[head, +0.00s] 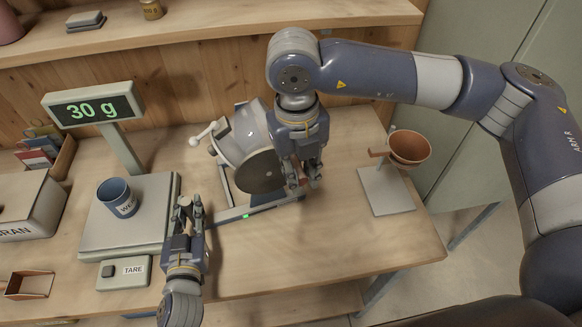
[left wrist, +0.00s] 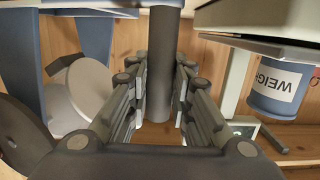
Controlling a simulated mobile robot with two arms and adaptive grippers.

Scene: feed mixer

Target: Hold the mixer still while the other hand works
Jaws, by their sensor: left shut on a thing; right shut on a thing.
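The mixer (head: 243,140) stands on the bench, a grey-white drum with a dark round disc at its front, a white crank knob at its left and a metal frame below. My left gripper (head: 190,206) is low at the left of the frame. In the left wrist view its fingers (left wrist: 160,92) are shut on a dark grey bar (left wrist: 162,60), apparently part of the mixer's frame. My right gripper (head: 303,183) points down beside the drum's right side. It is shut on a small reddish-brown piece, mostly hidden by the fingers.
A scale (head: 145,190) reading 30 g carries a blue cup (head: 117,197) left of my left gripper. A copper-coloured bowl (head: 410,147) stands on a white stand at right. A bran box (head: 25,210) is at far left. The bench front between is clear.

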